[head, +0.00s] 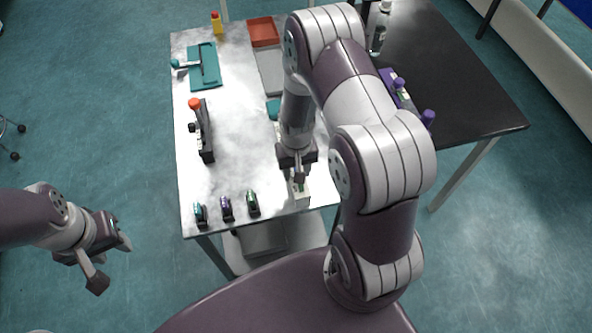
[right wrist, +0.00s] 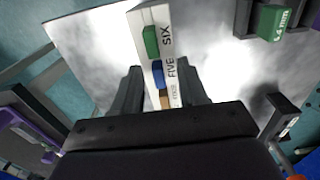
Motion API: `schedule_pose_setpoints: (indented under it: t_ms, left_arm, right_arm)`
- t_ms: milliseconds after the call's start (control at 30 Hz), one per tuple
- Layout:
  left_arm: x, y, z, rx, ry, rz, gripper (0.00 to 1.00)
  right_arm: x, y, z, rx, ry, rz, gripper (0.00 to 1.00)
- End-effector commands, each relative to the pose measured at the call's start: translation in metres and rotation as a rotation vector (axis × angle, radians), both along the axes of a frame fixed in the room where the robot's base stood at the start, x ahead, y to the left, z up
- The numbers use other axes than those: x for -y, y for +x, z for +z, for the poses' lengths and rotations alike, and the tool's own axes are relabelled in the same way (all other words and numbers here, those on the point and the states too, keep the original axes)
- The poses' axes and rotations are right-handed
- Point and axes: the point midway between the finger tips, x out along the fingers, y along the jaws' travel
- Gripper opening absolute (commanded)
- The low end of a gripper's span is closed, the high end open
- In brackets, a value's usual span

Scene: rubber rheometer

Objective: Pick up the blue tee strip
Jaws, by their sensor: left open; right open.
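The blue tee strip (right wrist: 158,75) sits in a white rack (right wrist: 147,16) beside the word FIVE, between a green strip (right wrist: 151,41) and an orange one (right wrist: 165,100). In the head view the white rack (head: 302,199) is at the table's front edge; the blue strip is hidden there. My right gripper (head: 298,175) is over the rack. In the right wrist view its open fingers (right wrist: 160,80) stand on either side of the rack around the blue strip; contact is unclear. My left gripper (head: 111,264) is open and empty, off the table's left side.
Several small dark blocks with coloured tops, one of them purple (head: 227,207), line the front edge. A black tool with an orange knob (head: 195,104), a teal tray (head: 204,68), a yellow bottle (head: 216,24) and a red tray (head: 263,32) lie further back.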

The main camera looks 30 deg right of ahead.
Motion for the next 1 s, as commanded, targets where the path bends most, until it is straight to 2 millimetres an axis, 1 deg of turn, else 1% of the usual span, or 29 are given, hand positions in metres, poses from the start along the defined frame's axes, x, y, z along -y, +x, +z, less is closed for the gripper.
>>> schedule_pose_setpoints:
  t_ms: [200, 233, 267, 300, 333, 367, 667, 733, 767, 833, 1000]
  left_arm:
    - [0.0, 0.0, 0.0, 0.0, 0.0, 0.0, 0.43]
    - [0.0, 0.0, 0.0, 0.0, 0.0, 0.0, 0.43]
    - [0.0, 0.0, 0.0, 0.0, 0.0, 0.0, 0.43]
    - [0.0, 0.0, 0.0, 0.0, 0.0, 0.0, 0.43]
    - [0.0, 0.0, 0.0, 0.0, 0.0, 0.0, 0.43]
    - [0.0, 0.0, 0.0, 0.0, 0.0, 0.0, 0.43]
    - [0.0, 0.0, 0.0, 0.0, 0.0, 0.0, 0.43]
    - [0.0, 0.0, -0.001, 0.0, 0.0, 0.0, 0.43]
    - [0.0, 0.0, -0.001, 0.0, 0.0, 0.0, 0.43]
    - [0.0, 0.0, -0.003, 0.0, 0.0, 0.0, 0.43]
    - [0.0, 0.0, -0.007, 0.0, 0.0, 0.0, 0.43]
  right_arm:
    - [0.0, 0.0, -0.003, 0.001, 0.0, 0.0, 0.43]
    - [0.0, 0.0, -0.003, 0.001, 0.0, 0.0, 0.39]
    - [0.0, 0.0, -0.003, 0.001, 0.0, 0.0, 0.3]
    - [0.0, 0.0, -0.003, 0.001, 0.0, 0.0, 0.17]
    - [0.0, 0.0, -0.003, 0.001, 0.0, 0.0, 0.07]
    - [0.0, 0.0, -0.003, 0.001, 0.0, 0.0, 0.0]
    - [0.0, 0.0, -0.002, 0.0, 0.0, 0.0, 0.0]
    - [0.0, 0.001, 0.003, 0.003, -0.001, 0.0, 0.0]
    - [0.0, 0.001, 0.007, 0.002, 0.0, 0.0, 0.0]
    - [0.0, 0.001, 0.022, 0.005, -0.001, 0.0, 0.0]
    - [0.0, 0.001, 0.066, 0.006, 0.0, 0.0, 0.0]
